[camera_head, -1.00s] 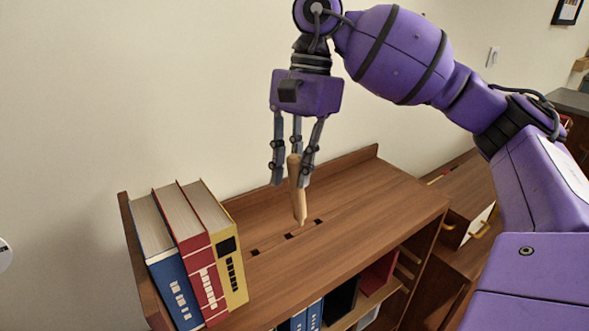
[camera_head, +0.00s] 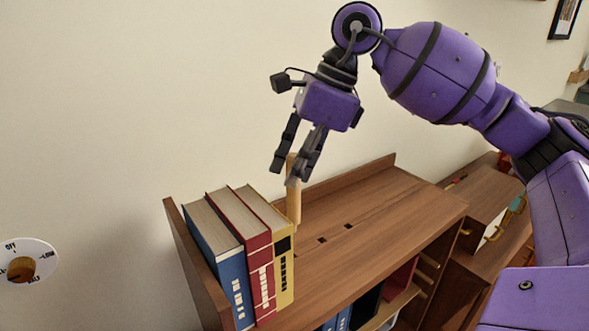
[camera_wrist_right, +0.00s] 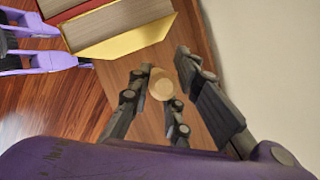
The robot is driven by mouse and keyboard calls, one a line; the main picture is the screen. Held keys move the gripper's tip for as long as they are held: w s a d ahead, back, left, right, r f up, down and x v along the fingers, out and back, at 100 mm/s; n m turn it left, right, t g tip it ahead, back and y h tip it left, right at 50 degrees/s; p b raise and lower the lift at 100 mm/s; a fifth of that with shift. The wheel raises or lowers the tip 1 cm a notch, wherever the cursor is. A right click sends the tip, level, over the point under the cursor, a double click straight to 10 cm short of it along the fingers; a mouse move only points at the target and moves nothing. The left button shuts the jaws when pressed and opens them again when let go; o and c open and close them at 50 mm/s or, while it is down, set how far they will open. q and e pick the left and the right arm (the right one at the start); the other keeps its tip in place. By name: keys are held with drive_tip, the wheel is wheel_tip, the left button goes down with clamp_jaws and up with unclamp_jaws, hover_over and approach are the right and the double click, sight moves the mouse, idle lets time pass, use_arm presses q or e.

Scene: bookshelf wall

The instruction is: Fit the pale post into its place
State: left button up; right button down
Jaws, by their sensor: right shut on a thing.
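The pale wooden post (camera_head: 294,205) stands nearly upright beside the yellow book, above the cabinet top. My right gripper (camera_head: 295,172) is shut on its upper part. In the right wrist view the post (camera_wrist_right: 162,85) shows nearly end-on between the dark fingers. Two dark slots (camera_head: 322,240) and (camera_head: 348,226) show in the cabinet top (camera_head: 385,215), to the right of the post. The third slot seen earlier is hidden. The post's lower end is partly behind the yellow book, and I cannot tell whether it touches the top.
A blue book (camera_head: 222,265), a red book (camera_head: 258,262) and a yellow book (camera_head: 284,268) stand close left of the post. A low back rail (camera_head: 350,177) runs along the wall. The cabinet top is clear to the right. A round dial (camera_head: 22,268) is at far left.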

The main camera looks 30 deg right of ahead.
sight(293, 197)
drive_tip(key=f+b, duration=0.1)
drive_tip(key=f, duration=0.4)
drive_tip(key=shift+a+f, duration=0.15)
drive_tip(key=shift+a, duration=0.05)
drive_tip(key=shift+f+b, duration=0.3)
drive_tip(key=shift+f, duration=0.05)
use_arm(q)
drive_tip(key=shift+a+f, duration=0.1)
drive_tip(key=shift+f, duration=0.6)
drive_tip(key=shift+s, duration=0.2)
